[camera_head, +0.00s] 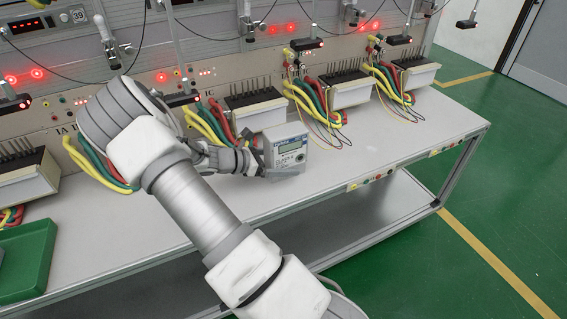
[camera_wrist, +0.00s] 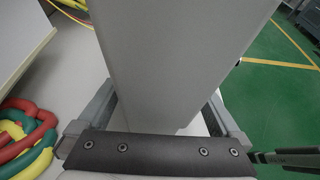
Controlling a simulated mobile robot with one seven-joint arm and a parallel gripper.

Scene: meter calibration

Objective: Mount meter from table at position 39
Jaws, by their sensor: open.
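The meter (camera_head: 287,153) is a light grey box with a small display, upright at the bench's middle. My gripper (camera_head: 258,160) is at its left side. In the wrist view the meter's grey casing (camera_wrist: 175,60) stands between the two fingers of my gripper (camera_wrist: 160,115). The jaws are open around it; finger contact is unclear. I cannot tell whether the meter's base touches the table (camera_head: 390,140). The label 39 (camera_head: 78,15) is on the rack panel at the upper left. My arm hides much of the station below it.
Several terminal blocks with pins, like this one (camera_head: 258,108), line the back of the bench with yellow, green and red cables (camera_head: 308,98). A green tray (camera_head: 27,258) is at the lower left. The table right of the meter is clear up to its edge.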

